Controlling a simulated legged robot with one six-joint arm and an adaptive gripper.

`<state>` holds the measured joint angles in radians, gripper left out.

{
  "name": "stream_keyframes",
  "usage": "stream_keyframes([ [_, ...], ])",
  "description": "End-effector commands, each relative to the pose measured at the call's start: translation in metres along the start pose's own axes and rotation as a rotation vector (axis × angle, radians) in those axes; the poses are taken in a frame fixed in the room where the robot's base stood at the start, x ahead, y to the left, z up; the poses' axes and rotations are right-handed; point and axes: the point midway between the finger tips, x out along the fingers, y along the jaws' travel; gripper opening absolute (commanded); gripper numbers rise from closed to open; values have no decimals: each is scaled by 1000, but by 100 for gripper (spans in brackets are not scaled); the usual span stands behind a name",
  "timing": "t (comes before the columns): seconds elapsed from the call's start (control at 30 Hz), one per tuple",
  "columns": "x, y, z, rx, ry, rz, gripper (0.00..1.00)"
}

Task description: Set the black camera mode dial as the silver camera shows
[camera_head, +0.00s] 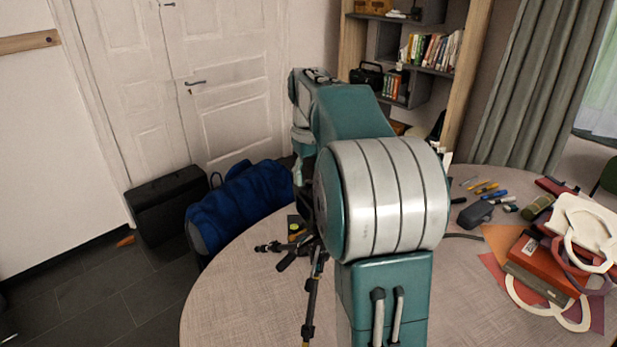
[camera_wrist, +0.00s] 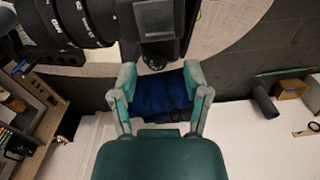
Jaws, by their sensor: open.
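In the wrist view, a black camera (camera_wrist: 150,28) with a grey screen and a large ringed lens (camera_wrist: 72,18) fills the top of the picture, close to my gripper. A small dark round knob (camera_wrist: 154,63), perhaps the mode dial, juts from its edge toward the gap between my fingers; its marks are unreadable. My gripper (camera_wrist: 160,78) is open, with one finger on each side of that gap and nothing visibly held. Whether a finger touches the camera I cannot tell. I cannot make out the silver camera in either view. In the head view my arm hides the middle of the table.
The round table (camera_head: 225,310) carries a black tripod (camera_head: 311,295) left of my arm. Books (camera_head: 540,268), cream handles, pens and a grey case (camera_head: 475,214) crowd its right side. A blue bag (camera_head: 240,205) and a black box (camera_head: 167,203) stand beyond the table.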

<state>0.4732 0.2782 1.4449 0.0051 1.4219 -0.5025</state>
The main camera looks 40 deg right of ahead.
Motion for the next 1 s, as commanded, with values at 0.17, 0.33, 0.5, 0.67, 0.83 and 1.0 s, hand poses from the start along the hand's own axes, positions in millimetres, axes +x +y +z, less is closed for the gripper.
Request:
stream_keyframes([
  [0.17, 10, 1, 0, 1, 0, -1, 61],
  [0.33, 11, 1, 0, 1, 0, 0, 61],
  [0.5, 10, 1, 0, 1, 0, 0, 7],
  [0.67, 10, 1, 0, 1, 0, 0, 0],
  [0.83, 10, 1, 0, -7, 0, 0, 0],
  [1.0, 10, 1, 0, -54, 0, 0, 0],
])
